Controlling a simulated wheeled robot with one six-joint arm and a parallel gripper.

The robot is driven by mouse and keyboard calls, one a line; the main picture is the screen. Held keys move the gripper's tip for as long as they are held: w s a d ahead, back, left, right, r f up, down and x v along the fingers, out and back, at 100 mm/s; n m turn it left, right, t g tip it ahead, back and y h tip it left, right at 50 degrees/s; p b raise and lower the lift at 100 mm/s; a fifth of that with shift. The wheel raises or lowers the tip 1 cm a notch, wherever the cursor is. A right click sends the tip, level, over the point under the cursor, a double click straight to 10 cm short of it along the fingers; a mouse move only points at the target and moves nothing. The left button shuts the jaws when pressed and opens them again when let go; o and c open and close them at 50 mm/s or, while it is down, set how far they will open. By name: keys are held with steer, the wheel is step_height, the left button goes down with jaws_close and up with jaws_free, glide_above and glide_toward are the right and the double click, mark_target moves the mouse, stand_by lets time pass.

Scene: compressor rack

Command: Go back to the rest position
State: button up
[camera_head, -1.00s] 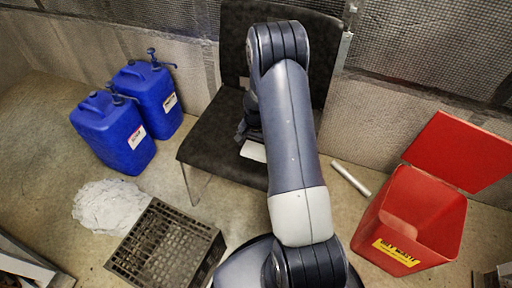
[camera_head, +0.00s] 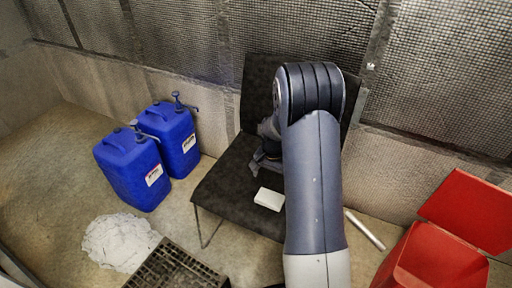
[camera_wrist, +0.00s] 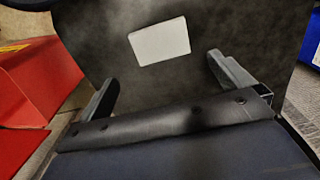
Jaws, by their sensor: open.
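My gripper (camera_wrist: 165,90) is open and empty in the wrist view, its two fingers wide apart over the dark seat of a chair. In the head view it is mostly hidden behind my arm, with a part showing above the seat. A white box-like object (camera_head: 269,199) lies on the black chair (camera_head: 222,190). It also shows in the wrist view (camera_wrist: 160,41), beyond the fingers and apart from them.
Two blue jerrycans (camera_head: 133,172) (camera_head: 175,135) stand left of the chair. A white crumpled patch (camera_head: 118,242) and a dark crate (camera_head: 172,268) are in front. A red open bin (camera_head: 436,258) and a pale tube (camera_head: 364,230) are at right. A mesh wall stands behind.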

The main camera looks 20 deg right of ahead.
mark_target(270, 198)
step_height(270, 198, down, 12)
steer(key=shift+f+b, duration=0.1)
steer(key=shift+b, duration=1.15)
steer(key=shift+r+p, duration=0.3)
steer(key=shift+r, duration=1.65)
steer(key=shift+f, duration=0.15)
